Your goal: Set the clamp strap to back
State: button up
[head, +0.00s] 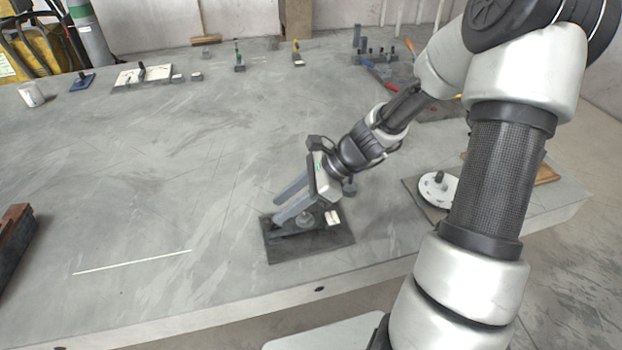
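A dark square base plate (312,246) lies flat near the front edge of the table in the head view. It carries a small fixture with a grey round pivot (305,217) and a pale block (333,217) on its right side. A dark bar (284,228), which looks like the clamp strap, lies on the plate's left part; its exact direction is hard to tell. My gripper (278,210) reaches down to the left, just over the plate's left part. Its two fingers are apart, and nothing clearly shows between them. The fingers hide part of the fixture; contact cannot be told.
A white disc fixture (437,188) on a dark plate stands to the right, partly behind my arm. A white cup (31,95), a blue fixture (83,82) and several small fixtures stand along the back. A brown block (14,238) is at the left edge. The table's left middle is clear.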

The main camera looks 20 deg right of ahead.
jog(key=p+v, duration=0.1)
jog(key=v, duration=0.9)
